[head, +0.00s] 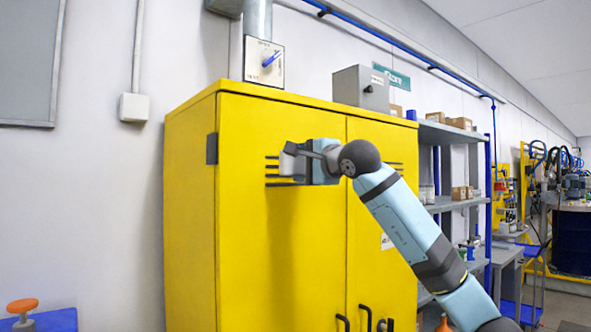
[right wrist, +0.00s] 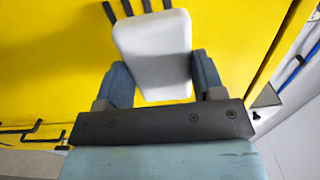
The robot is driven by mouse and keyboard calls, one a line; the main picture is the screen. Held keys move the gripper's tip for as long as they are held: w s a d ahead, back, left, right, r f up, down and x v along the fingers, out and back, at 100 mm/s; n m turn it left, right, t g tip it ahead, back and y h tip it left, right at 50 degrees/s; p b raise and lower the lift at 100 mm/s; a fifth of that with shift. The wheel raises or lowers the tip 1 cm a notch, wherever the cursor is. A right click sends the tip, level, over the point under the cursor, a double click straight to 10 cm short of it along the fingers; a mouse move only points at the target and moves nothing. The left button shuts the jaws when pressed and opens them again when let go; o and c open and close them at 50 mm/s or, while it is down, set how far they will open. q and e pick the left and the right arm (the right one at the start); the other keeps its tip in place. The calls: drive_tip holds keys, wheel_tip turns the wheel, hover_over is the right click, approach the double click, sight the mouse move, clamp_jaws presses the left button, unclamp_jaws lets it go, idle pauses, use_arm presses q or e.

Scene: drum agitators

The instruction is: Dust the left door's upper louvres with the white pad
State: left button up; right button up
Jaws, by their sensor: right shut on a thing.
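The yellow cabinet's left door (head: 270,245) is closed. Its upper louvres (head: 272,176) are short dark horizontal slots, partly hidden behind my right gripper (head: 303,160). That gripper is shut on the white pad (head: 288,163) and holds it in front of the louvres. In the right wrist view the pad (right wrist: 153,52) sits between the two blue-grey fingers, and the louvre ends (right wrist: 138,6) stick out past its far edge. I cannot tell whether the pad touches the door. My left gripper is not in view.
The right door (head: 375,255) has louvres partly behind my arm. Dark handles (head: 365,318) sit low near the door seam. A grey box (head: 360,88) and a dial panel (head: 264,62) are above the cabinet. Shelves (head: 455,205) stand to the right.

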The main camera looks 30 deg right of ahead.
drive_tip(key=shift+s, duration=0.45)
drive_tip(key=shift+s+d+b, duration=0.15)
drive_tip(key=shift+s+b, duration=0.4)
drive_tip(key=shift+s, duration=0.9)
